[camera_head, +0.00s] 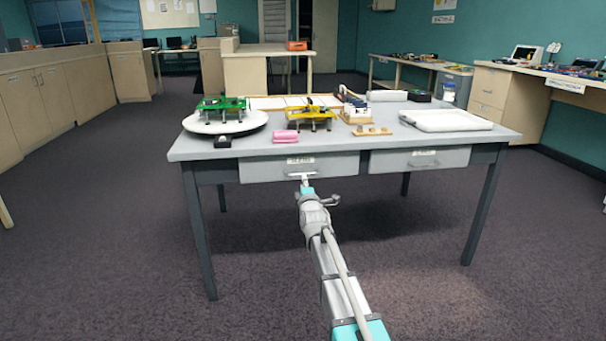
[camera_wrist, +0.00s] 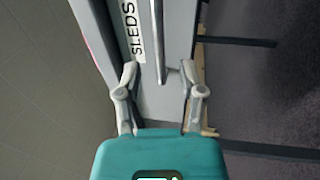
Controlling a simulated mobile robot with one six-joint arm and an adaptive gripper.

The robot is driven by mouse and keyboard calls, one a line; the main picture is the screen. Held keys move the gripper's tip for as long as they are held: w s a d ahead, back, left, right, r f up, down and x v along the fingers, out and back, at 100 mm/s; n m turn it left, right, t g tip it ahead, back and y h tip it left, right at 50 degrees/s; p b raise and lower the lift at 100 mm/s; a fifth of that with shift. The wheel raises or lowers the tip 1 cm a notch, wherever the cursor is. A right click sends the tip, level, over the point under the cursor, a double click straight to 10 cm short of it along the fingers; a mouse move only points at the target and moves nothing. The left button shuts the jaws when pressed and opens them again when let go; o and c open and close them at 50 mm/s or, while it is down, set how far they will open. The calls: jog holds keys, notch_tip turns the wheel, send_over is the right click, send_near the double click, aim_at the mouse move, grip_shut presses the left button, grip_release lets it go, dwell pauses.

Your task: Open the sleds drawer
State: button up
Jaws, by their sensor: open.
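The sleds drawer (camera_head: 270,169) is the left of two light grey drawers under the table's front edge. It looks closed, its front in line with the drawer beside it. Its label (camera_wrist: 131,30) reads "SLEDS" in the wrist view. Its bar handle (camera_wrist: 158,45) shows in the wrist view, and the handle (camera_head: 301,174) is partly behind my gripper in the head view. My gripper (camera_wrist: 160,82) is open in front of the drawer, its fingers on either side of the handle's line. I cannot tell whether they touch it.
A second drawer (camera_head: 420,159) is to the right. The grey table (camera_head: 350,150) holds a green sled (camera_head: 220,104) on a white turntable (camera_head: 225,124), a yellow sled (camera_head: 312,113), a pink block (camera_head: 285,136) and a white tray (camera_head: 445,121). The carpet in front is clear.

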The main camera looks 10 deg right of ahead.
jog(key=shift+w+r+p, duration=0.2)
jog(key=shift+w+r, duration=0.05)
jog(key=shift+w, duration=1)
jog(key=shift+w+r+p, duration=0.15)
jog(key=shift+w+r, duration=0.1)
jog(key=shift+w, duration=1)
jog(key=shift+c, duration=0.2)
grip_shut()
